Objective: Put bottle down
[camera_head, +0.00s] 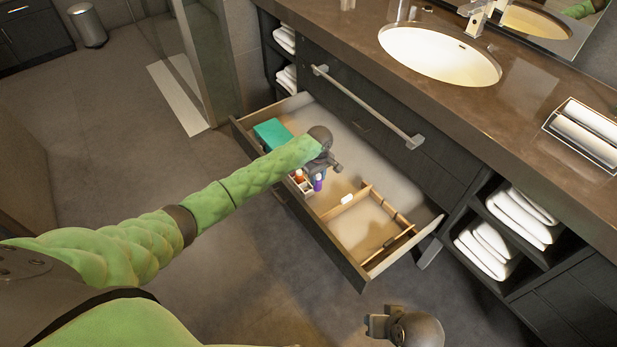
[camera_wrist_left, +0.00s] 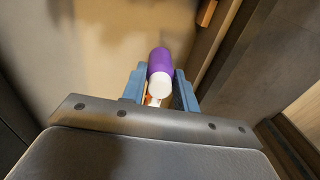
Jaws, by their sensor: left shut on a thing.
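My left gripper (camera_head: 322,172) reaches down into the open drawer (camera_head: 322,237) and is shut on a purple bottle (camera_head: 318,184). In the left wrist view the bottle (camera_wrist_left: 160,68) shows a purple body and a white end between the blue fingers. I cannot tell whether the bottle touches the drawer floor. My right gripper (camera_head: 376,325) is at the bottom of the head view, away from the drawer; its opening is unclear.
A teal box (camera_head: 272,134) lies in the drawer's far left part. Wooden dividers (camera_head: 345,203) split off its right part, with a small white item (camera_head: 347,199) by them. The drawer's back middle is bare. The countertop (camera_head: 440,110) and handle bar (camera_head: 365,105) overhang behind.

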